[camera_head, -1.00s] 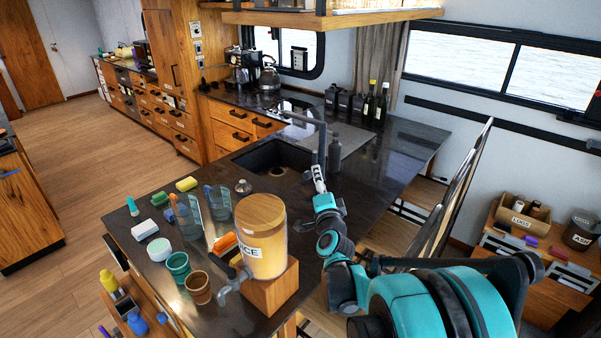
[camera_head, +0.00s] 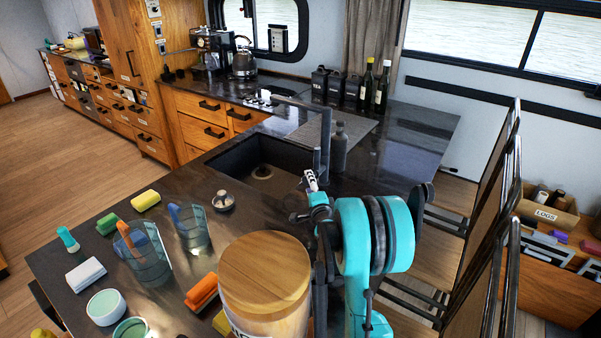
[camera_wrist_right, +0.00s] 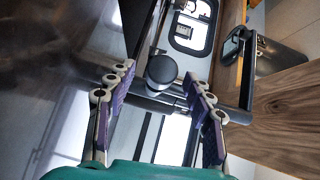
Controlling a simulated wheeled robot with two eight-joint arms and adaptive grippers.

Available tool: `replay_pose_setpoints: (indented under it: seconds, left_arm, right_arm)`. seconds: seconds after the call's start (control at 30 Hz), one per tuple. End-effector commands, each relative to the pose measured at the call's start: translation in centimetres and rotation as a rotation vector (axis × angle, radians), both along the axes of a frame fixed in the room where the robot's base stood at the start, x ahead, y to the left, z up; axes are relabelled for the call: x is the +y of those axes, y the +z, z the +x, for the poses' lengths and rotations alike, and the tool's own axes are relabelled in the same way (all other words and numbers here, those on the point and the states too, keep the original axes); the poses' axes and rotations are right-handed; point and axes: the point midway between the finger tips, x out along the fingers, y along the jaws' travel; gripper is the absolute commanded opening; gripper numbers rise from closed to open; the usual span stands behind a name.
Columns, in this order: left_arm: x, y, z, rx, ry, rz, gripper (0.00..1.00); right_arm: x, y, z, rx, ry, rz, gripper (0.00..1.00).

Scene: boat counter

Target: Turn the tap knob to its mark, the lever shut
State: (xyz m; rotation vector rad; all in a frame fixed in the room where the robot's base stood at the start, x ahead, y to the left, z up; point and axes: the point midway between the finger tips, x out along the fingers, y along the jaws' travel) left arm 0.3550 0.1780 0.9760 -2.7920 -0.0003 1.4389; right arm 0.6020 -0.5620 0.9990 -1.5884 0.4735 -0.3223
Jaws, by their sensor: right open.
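The dark sink tap (camera_head: 325,148) stands behind the sink, its long spout reaching left over the basin. My right gripper (camera_head: 311,181) is low beside the tap's post, partly hidden by its own arm. In the right wrist view my right gripper (camera_wrist_right: 158,76) is open, with purple pads on both fingers. A dark round knob (camera_wrist_right: 162,69) shows between the fingertips, apparently with a gap on each side. I cannot make out a mark or the lever's position. My left gripper is not in view.
A wooden-lidded container (camera_head: 265,275) stands close in front of my right arm. A dark bottle (camera_head: 338,150) stands just right of the tap. The sink (camera_head: 235,160) is left of it. Cups, sponges and a brush crowd the counter's left part.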

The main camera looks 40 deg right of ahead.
Motion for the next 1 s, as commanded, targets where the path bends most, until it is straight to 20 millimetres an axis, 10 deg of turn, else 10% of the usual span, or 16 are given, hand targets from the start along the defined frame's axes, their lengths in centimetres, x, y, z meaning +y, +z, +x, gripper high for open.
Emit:
replay_pose_setpoints:
  seconds: [0.43, 0.83, 1.0]
  left_arm:
    - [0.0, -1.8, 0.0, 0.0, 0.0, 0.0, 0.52]
    - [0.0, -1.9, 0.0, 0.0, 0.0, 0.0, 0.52]
    - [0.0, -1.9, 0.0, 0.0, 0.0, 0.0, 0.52]
  right_arm:
    - [-3.1, -0.7, 5.7, 0.0, 0.002, 0.001, 0.52]
    - [-3.6, -0.6, 6.6, 0.0, 0.001, 0.0, 0.52]
    - [-3.6, -0.6, 6.5, 0.0, 0.001, 0.0, 0.08]
